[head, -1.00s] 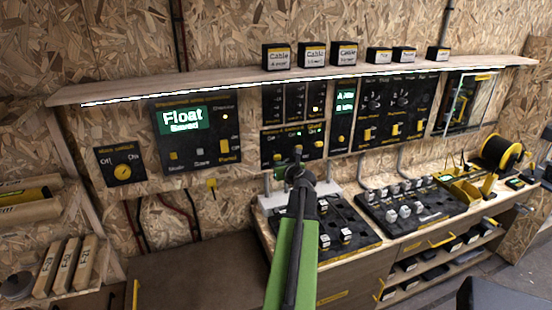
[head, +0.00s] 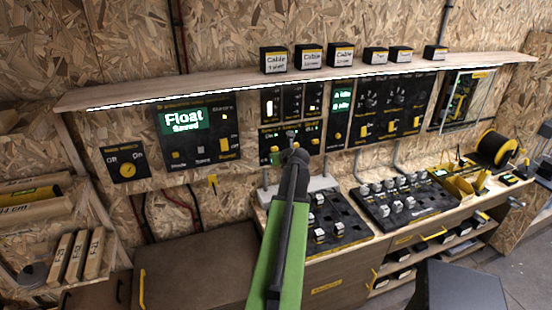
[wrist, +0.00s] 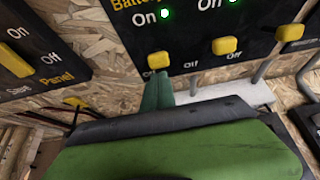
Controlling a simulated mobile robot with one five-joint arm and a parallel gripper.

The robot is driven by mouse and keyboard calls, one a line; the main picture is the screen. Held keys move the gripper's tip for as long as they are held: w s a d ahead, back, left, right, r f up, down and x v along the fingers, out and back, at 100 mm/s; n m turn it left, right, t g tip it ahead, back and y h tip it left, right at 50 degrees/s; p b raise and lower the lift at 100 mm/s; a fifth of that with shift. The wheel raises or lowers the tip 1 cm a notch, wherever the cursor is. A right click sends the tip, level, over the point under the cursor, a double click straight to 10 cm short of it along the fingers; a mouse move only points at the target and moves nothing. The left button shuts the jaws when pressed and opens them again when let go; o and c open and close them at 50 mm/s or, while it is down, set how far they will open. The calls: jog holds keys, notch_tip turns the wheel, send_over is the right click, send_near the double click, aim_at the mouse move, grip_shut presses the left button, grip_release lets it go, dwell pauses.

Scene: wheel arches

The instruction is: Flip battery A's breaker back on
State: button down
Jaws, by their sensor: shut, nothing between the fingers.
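The breaker panel (head: 310,138) is on the wall above the bench. In the wrist view, battery A's yellow breaker switch (wrist: 158,57) is the left one, under an "On" label and a lit green lamp (wrist: 165,13). A second yellow breaker switch (wrist: 225,45) is to its right, also with a green light above. My gripper (wrist: 158,88) is shut and empty, its green tips just below the left switch; I cannot tell whether they touch it. In the head view my gripper (head: 291,140) covers part of the panel.
A display reading "Float" (head: 184,120) is on the panel to the left. A small display (head: 342,100) reads A and B "Idle". A shelf edge (head: 300,84) with labelled boxes runs above. Black trays (head: 345,232) with small parts sit on the bench below.

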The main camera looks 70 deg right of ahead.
jog(key=shift+f, duration=0.1)
notch_tip(320, 180, down, 4)
jog(key=a+b, duration=0.1)
jog(key=b, duration=0.3)
jog(key=d+r+p+v, duration=0.1)
jog(key=r+p+v, duration=0.1)
jog(key=p+v, duration=0.5)
jog(key=v, duration=0.3)
jog(key=shift+r, duration=0.25)
